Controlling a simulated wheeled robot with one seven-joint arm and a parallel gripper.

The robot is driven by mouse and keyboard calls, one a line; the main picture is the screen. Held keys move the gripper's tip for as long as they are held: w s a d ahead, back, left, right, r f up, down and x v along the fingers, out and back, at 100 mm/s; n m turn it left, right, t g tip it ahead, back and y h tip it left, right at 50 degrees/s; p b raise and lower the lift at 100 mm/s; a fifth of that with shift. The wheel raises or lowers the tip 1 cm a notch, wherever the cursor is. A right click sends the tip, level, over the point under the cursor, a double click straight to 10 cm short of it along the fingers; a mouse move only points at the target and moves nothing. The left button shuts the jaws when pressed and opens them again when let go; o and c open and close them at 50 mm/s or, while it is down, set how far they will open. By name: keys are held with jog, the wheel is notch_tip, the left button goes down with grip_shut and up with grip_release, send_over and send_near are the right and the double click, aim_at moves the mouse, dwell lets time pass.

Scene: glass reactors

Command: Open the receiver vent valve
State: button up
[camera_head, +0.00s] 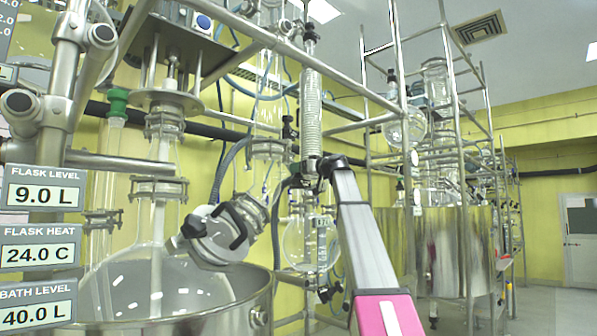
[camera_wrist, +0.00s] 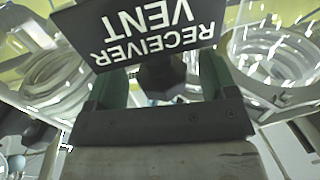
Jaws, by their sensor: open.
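The receiver vent sign (camera_wrist: 150,32), black with white letters reading RECEIVER VENT, shows upside down at the top of the wrist view. Just below it is a dark valve knob (camera_wrist: 163,80), partly covered by the sign. My gripper (camera_wrist: 162,88) is open, with one green-padded finger on each side of the knob. Whether the fingers touch the knob, I cannot tell. In the head view, my arm reaches up to the glass column, and its end hides the valve there. The round receiver flask (camera_head: 300,243) hangs below.
A coiled glass condenser (camera_head: 312,105) stands above my arm's end. A large glass flask (camera_head: 155,285) sits in a steel bath (camera_head: 262,295) at left. Steel frame rails (camera_head: 262,38) cross near the arm. Another reactor with a steel vessel (camera_head: 455,245) stands at right.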

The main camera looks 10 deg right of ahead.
jog(key=shift+w+a, duration=0.4)
jog(key=shift+a, duration=0.1)
jog(key=c, duration=0.9)
jog(key=shift+w+d+n+g+y, duration=0.1)
jog(key=shift+w+n+g+y, duration=0.1)
jog(key=shift+n+g+y, duration=0.8)
jog(key=shift+s+n+g+y, duration=0.2)
jog(key=shift+n+g+y, duration=0.35)
jog(key=shift+g, duration=0.45)
jog(key=o, duration=0.9)
